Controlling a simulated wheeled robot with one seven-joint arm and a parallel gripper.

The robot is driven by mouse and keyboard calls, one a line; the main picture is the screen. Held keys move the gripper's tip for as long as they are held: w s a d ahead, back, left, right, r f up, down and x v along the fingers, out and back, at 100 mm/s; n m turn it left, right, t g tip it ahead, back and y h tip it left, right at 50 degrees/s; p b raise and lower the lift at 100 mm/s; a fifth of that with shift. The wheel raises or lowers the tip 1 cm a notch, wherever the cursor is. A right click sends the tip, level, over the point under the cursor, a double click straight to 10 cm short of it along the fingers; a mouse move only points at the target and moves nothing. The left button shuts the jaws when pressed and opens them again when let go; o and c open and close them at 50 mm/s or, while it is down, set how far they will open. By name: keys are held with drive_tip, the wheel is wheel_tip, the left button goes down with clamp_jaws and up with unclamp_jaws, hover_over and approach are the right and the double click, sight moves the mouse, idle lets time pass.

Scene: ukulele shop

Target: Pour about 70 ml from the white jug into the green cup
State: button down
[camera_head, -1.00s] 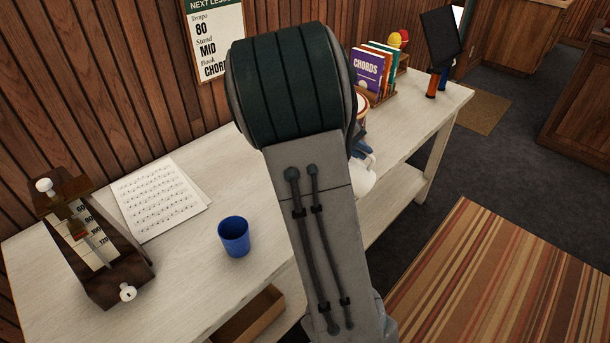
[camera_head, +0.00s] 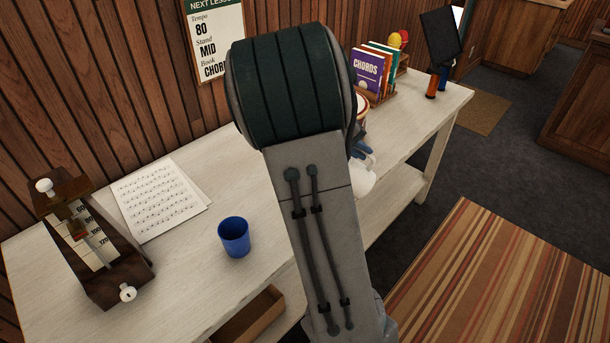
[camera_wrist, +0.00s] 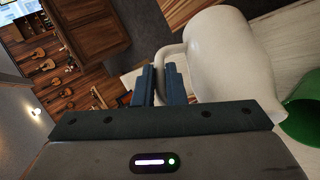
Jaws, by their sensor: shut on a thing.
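The white jug (camera_wrist: 232,55) is at the upper right of the wrist view, tilted in that picture. My gripper (camera_wrist: 162,82) is shut on its handle. The green cup (camera_wrist: 304,112) shows at the right edge of the wrist view, partly cut off, near the jug's lower side. In the head view my arm hides most of the jug; a small white part (camera_head: 362,182) shows just right of the arm, above the table. The green cup is hidden in the head view. The jug's mouth and any liquid are not clearly visible.
A blue cup (camera_head: 234,237) stands on the pale table (camera_head: 190,290), left of my arm. Sheet music (camera_head: 158,198) and a metronome (camera_head: 92,245) lie further left. Books (camera_head: 371,72) and a dark stand (camera_head: 441,40) are at the table's far end.

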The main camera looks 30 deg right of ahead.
sight(372, 162)
idle(0.4)
drive_tip(key=shift+s+d+f+y+b, duration=0.25)
drive_tip(key=shift+d+f+y+b, duration=0.25)
drive_tip(key=shift+f+b, duration=0.2)
drive_tip(key=shift+s+d+f+m+t+y, duration=0.45)
drive_tip(key=shift+d+f+t+y, duration=0.15)
drive_tip(key=shift+t+y, duration=0.1)
drive_tip(key=shift+s+d+f+t+y+p, duration=0.25)
drive_tip(key=shift+s+d+t+y+p, duration=0.15)
drive_tip(key=shift+s+d+y+p, duration=0.35)
drive_tip(key=shift+s+d+f+m+t+y+p, duration=0.25)
drive_tip(key=shift+s+d+f+t+y+p, duration=0.1)
drive_tip(key=shift+d+f+y+p, duration=0.35)
drive_tip(key=shift+s+d+f+m+t+y+p, duration=0.2)
drive_tip(key=shift+s+d+f+t+y+p, duration=0.15)
drive_tip(key=shift+d+f+y+p, duration=0.35)
drive_tip(key=shift+d, duration=0.1)
